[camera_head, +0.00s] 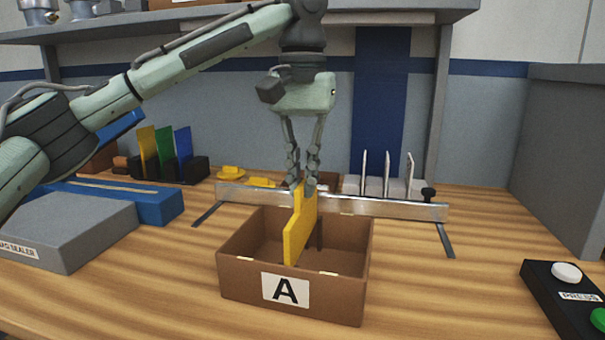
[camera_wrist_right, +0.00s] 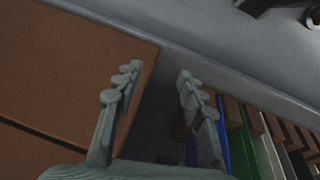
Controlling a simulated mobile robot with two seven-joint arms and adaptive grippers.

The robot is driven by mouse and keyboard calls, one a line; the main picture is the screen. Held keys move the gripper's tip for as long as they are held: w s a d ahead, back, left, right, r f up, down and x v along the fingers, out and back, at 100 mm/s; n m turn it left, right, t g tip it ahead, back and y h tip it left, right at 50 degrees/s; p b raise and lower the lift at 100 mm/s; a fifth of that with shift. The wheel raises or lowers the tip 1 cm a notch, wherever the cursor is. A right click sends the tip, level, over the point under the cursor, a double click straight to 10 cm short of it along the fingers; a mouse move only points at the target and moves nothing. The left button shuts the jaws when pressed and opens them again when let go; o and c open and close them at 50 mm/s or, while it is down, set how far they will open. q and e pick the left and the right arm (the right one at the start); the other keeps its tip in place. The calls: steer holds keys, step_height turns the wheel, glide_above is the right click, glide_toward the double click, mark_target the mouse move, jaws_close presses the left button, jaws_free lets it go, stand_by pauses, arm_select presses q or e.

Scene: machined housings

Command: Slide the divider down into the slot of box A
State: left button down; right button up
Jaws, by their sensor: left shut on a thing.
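Box A (camera_head: 340,300) is a brown open-top box with a white "A" label (camera_head: 286,290) on its front, standing on the wooden table. The yellow divider (camera_head: 298,230) is upright over the middle of the box, its lower end overlapping the box opening. I cannot tell how deep its lower edge sits or whether it is in a slot. A dark strip (camera_head: 320,233) shows inside the box beside it. My left gripper (camera_head: 304,190) points down and is shut on the divider's top. My right gripper (camera_wrist_right: 160,75) is open and empty in the right wrist view.
A metal rail (camera_head: 395,209) runs behind the box. Coloured dividers (camera_head: 165,152) stand in a rack at back left, white ones (camera_head: 387,175) at back right. A grey sealer (camera_head: 70,230) is left, a button panel (camera_head: 565,295) right. Brown panels (camera_wrist_right: 60,70) lie beside my right gripper.

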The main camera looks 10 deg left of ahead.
mark_target(303, 211)
arm_select(q)
steer(key=shift+f+b, duration=0.5)
steer(key=shift+f, duration=2.45)
steer(key=c, duration=1.6)
jaws_free()
steer(key=shift+r, duration=0.1)
step_height(303, 211, up, 12)
steer(key=shift+f, duration=0.1)
steer(key=shift+s, duration=0.1)
